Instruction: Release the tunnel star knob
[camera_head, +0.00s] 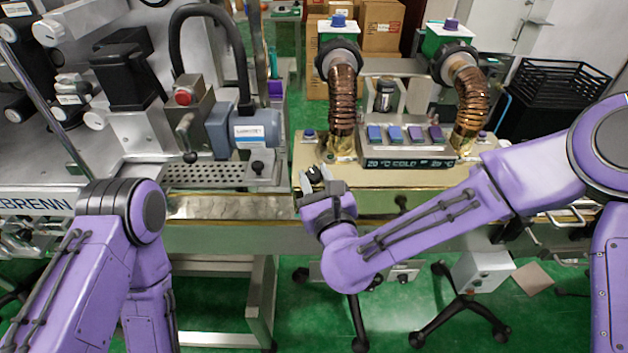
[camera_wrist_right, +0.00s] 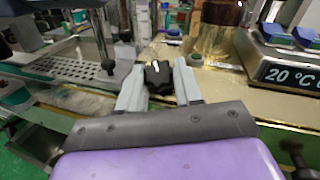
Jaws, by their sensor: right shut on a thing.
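The black tunnel star knob (camera_wrist_right: 159,76) with a pale pointer mark sits between the two grey fingers of my right gripper (camera_wrist_right: 158,82) in the right wrist view. The fingers are shut on its sides.
The tunnel's control panel (camera_head: 410,161) has several coloured buttons, with copper-coloured hoses (camera_head: 342,105) above it. The conveyor machine's perforated tray (camera_head: 205,175) is left of my right gripper. A black wire basket (camera_head: 560,88) stands at the right.

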